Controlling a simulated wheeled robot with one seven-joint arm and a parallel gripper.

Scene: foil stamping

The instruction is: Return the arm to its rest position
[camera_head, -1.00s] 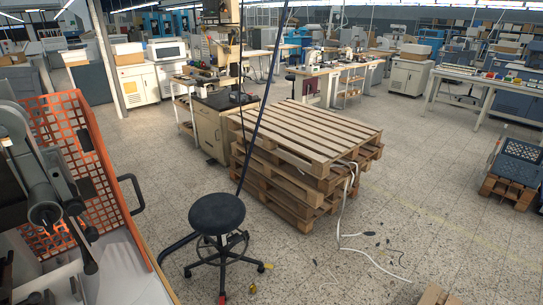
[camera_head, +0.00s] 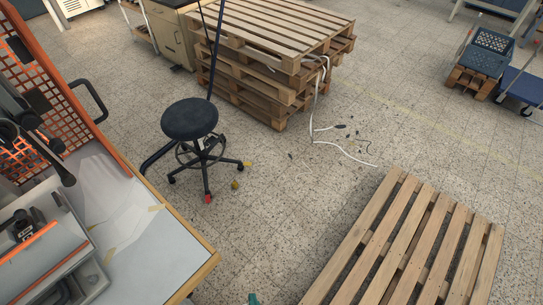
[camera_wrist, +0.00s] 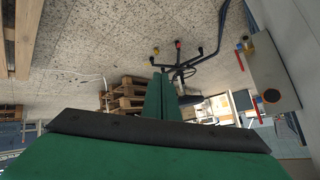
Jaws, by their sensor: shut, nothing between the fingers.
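My gripper (camera_wrist: 160,85) shows in the wrist view as two green fingers lying close together, shut with nothing between them. A small green tip, which looks like part of my gripper (camera_head: 253,298), shows at the bottom edge of the head view, over the floor. The rest of my arm is out of the head view. The wrist picture is turned over, with the floor at the top and the stool upside down beyond the fingers.
A black stool (camera_head: 190,119) stands beside the worktable (camera_head: 142,221) with its machine at left. A pallet (camera_head: 400,250) lies at lower right, and a pallet stack (camera_head: 265,75) stands behind. Loose white cable (camera_head: 340,148) lies on the floor. Open floor is in the middle.

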